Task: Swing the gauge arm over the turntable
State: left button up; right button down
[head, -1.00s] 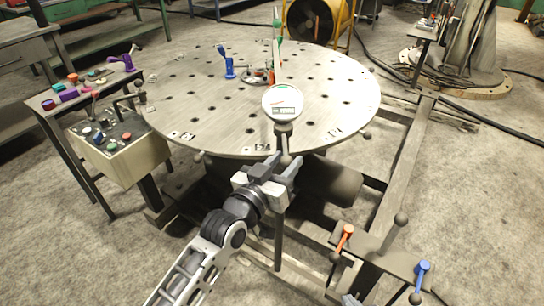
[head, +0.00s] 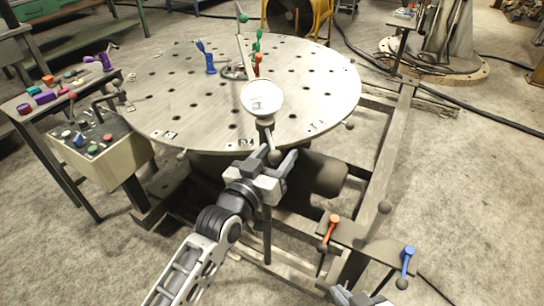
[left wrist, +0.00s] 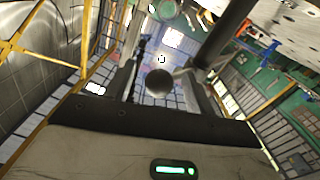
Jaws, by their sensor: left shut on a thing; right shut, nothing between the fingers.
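The round grey turntable (head: 190,112), drilled with holes, fills the upper middle of the head view. A post at its near edge carries a round pale dial (head: 262,97). A pale bar (head: 243,55) runs up behind the dial, over the turntable in the picture, with a green ball near its top; I take this as the gauge arm. My left gripper (head: 269,153) is shut on a dark ball-ended handle below the dial. The ball (left wrist: 159,83) shows between the fingers in the left wrist view. My right gripper (head: 352,297) is shut and empty, partly cut off at the bottom.
A control box (head: 110,160) and a side table with coloured parts (head: 45,97) stand left. A blue clamp (head: 210,62) and red and green pieces stand on the turntable. A bracket with orange (head: 332,222) and blue (head: 408,254) handles is at lower right.

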pick_arm(q)
jog(key=shift+s+d+r, duration=0.1)
jog(key=shift+d+r, duration=0.15)
jog(key=shift+d, duration=0.1)
jog(key=shift+s+a+f, duration=0.2)
jog(key=shift+s+a, duration=0.15)
jog(key=shift+s, duration=0.1)
jog(key=v, duration=1.5)
jog(key=shift+a+b, duration=0.3)
jog(key=shift+b, duration=0.1)
jog(key=shift+w, duration=0.15)
jog(key=s+a+f+g+y, duration=0.2)
jog(key=s+a+f+y, duration=0.1)
jog(key=f, duration=0.5)
jog(key=s+a+f+n+g+y, duration=0.1)
jog(key=s+a+f+g+y, duration=0.2)
jog(key=f, duration=0.6)
jog(key=s+a, duration=0.2)
jog(key=shift+s+f, duration=0.3)
jog(key=shift+s, duration=0.05)
